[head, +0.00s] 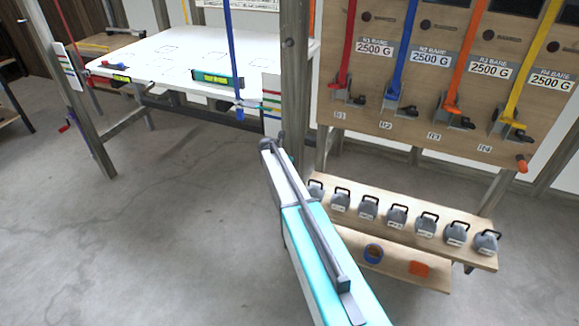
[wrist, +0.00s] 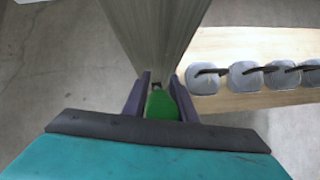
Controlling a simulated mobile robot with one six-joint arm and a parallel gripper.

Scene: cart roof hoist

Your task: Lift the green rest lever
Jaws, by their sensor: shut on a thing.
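The green rest lever (wrist: 160,104) shows in the wrist view between the two dark purple fingers of my gripper (wrist: 161,84). The fingers are shut on it, one on each side. A grey post (wrist: 158,35) stands right behind the lever and fills the upper middle of that view. In the head view my arm runs up towards the foot of the grey post (head: 294,75). The lever and my fingertips are hidden there.
A shelf (head: 480,259) with several grey weights (head: 397,214) stands right of my arm. Above it is a wooden panel (head: 400,58) with coloured straps and black levers. A white platform (head: 165,55) hangs at the back left. The grey floor at left is clear.

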